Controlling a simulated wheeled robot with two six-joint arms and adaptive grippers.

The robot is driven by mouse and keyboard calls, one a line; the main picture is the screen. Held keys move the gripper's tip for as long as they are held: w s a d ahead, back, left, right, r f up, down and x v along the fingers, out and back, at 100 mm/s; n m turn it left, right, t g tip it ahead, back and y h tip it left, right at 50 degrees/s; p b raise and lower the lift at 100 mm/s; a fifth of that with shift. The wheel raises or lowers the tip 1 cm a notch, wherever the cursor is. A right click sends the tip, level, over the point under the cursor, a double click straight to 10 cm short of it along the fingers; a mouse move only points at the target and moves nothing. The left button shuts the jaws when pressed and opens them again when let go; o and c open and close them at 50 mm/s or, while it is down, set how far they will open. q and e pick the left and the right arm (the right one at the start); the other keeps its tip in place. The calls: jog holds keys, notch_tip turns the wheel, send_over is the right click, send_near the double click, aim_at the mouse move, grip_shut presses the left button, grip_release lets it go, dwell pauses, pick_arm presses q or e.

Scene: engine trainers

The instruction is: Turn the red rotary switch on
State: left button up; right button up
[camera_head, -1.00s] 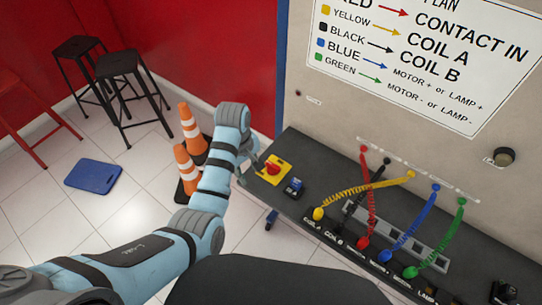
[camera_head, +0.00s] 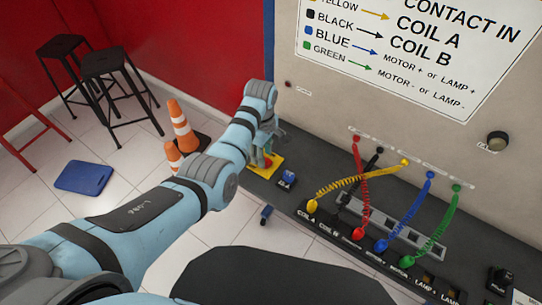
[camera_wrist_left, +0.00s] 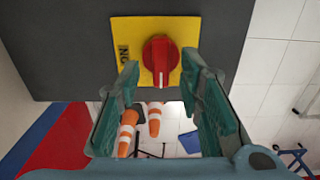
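The red rotary switch (camera_wrist_left: 160,56) sits on a yellow plate (camera_wrist_left: 127,28) on the dark grey bench top; an "ON" label shows on the plate's left in the left wrist view. In the head view the yellow plate (camera_head: 272,168) is partly covered by my left gripper (camera_head: 263,152). In the left wrist view the left gripper (camera_wrist_left: 159,92) is open, its two teal fingers on either side of and just short of the red knob. I cannot tell whether either finger touches it. My right gripper is out of view.
A small blue-topped switch (camera_head: 287,179) stands right beside the yellow plate. Coloured coiled cables, such as the yellow one (camera_head: 350,185), run from the bench (camera_head: 300,190) to the upright panel. Orange cones (camera_head: 180,125) and black stools (camera_head: 110,65) stand on the floor to the left.

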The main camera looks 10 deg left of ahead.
pick_arm(q)
jog(key=shift+f, duration=0.55)
jog(key=shift+r, duration=0.15)
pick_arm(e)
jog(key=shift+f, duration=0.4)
pick_arm(q)
grip_shut()
